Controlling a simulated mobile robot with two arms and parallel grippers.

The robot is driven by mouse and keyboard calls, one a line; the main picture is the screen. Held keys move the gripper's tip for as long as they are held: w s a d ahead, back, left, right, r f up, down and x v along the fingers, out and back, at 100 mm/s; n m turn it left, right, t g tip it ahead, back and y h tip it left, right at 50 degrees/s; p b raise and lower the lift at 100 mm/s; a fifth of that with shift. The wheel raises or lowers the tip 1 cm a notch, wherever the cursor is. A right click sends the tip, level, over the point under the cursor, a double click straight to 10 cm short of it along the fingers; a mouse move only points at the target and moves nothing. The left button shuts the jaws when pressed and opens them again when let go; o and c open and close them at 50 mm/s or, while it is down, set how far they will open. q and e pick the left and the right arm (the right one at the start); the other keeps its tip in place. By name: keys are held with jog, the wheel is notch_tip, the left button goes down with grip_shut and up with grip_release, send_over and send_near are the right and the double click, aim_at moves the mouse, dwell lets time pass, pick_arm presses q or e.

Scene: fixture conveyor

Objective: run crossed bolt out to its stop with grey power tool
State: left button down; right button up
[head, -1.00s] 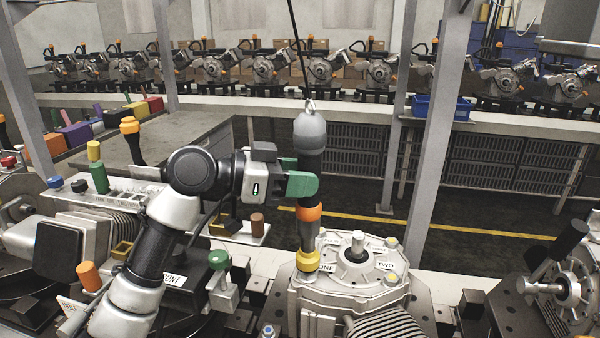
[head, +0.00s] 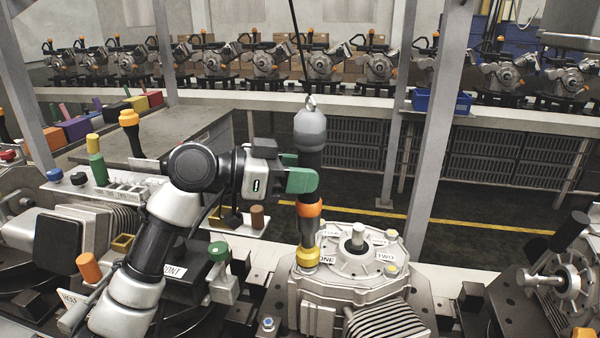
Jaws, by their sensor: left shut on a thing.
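The grey power tool (head: 311,126) hangs upright from a cable, with a grey cap, black body, orange ring and yellow socket end (head: 307,257). My left gripper (head: 301,179), with green fingers, is shut on the tool's black body from the left. The socket end stands at the near left corner of the grey housing (head: 345,284), beside the label ONE. It hides whatever bolt is under it, and I cannot make out a cross mark. Another bolt (head: 391,268) sits near the label TWO (head: 386,255). My right gripper is out of view.
A green knob (head: 218,251) and an orange-capped handle (head: 89,266) stand left of the housing. Another machine (head: 567,285) stands at the right.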

pick_arm(q)
jog(key=shift+f+b, duration=0.55)
jog(key=shift+f, duration=0.2)
jog(key=shift+s+f, duration=0.1)
jog(key=shift+f, duration=0.05)
dwell(0.6)
jog(key=shift+r+p, duration=0.25)
jog(key=shift+p, duration=0.05)
dwell(4.0)
